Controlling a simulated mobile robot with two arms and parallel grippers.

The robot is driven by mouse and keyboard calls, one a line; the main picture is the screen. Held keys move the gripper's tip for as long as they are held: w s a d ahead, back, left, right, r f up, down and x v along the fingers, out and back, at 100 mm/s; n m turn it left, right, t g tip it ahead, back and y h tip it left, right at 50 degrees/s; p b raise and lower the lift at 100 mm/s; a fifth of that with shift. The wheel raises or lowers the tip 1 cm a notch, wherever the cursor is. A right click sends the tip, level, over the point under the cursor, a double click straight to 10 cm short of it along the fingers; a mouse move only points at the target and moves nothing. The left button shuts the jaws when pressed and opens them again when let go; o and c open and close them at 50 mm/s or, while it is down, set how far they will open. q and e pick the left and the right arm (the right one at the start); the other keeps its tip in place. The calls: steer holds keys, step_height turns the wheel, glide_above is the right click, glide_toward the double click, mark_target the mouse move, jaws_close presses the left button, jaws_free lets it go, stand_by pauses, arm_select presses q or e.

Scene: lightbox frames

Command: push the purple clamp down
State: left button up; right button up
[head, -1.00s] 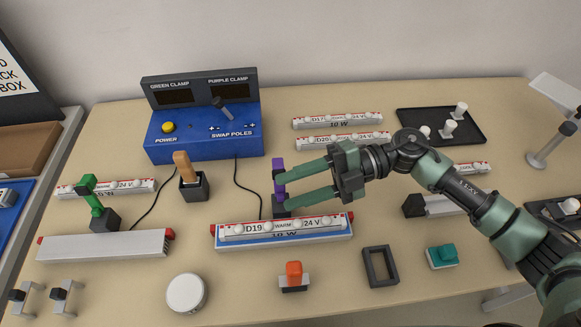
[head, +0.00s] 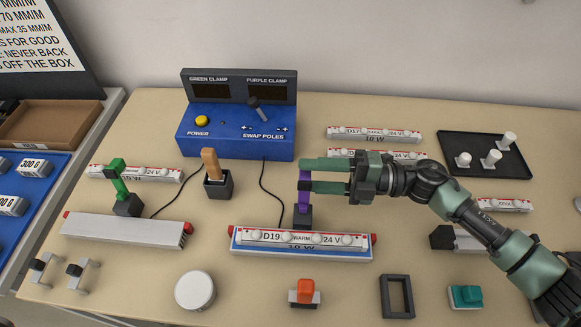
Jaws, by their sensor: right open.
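The purple clamp (head: 304,203) stands upright on a dark base behind the D19 light strip, in the middle of the table. Its purple lever points up and has a dark part near the top. My right gripper (head: 307,175) reaches in from the right at the top of the lever. It is open, one finger showing above the other, with nothing held between them. The fingers overlap the lever's upper end in the picture; I cannot tell whether they touch it. My left gripper is not in view.
The D19 strip (head: 267,238) lies on a blue-and-white fixture in front of the clamp. The green clamp (head: 119,183) stands at left. Behind is the blue control box (head: 236,138); a wooden-handled tool (head: 211,164) stands nearby. A black tray (head: 458,146) is at back right.

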steer(key=a+p, duration=0.1)
steer(key=a, duration=0.3)
steer(key=shift+a, duration=0.2)
steer(key=shift+w+f, duration=0.1)
jaws_close()
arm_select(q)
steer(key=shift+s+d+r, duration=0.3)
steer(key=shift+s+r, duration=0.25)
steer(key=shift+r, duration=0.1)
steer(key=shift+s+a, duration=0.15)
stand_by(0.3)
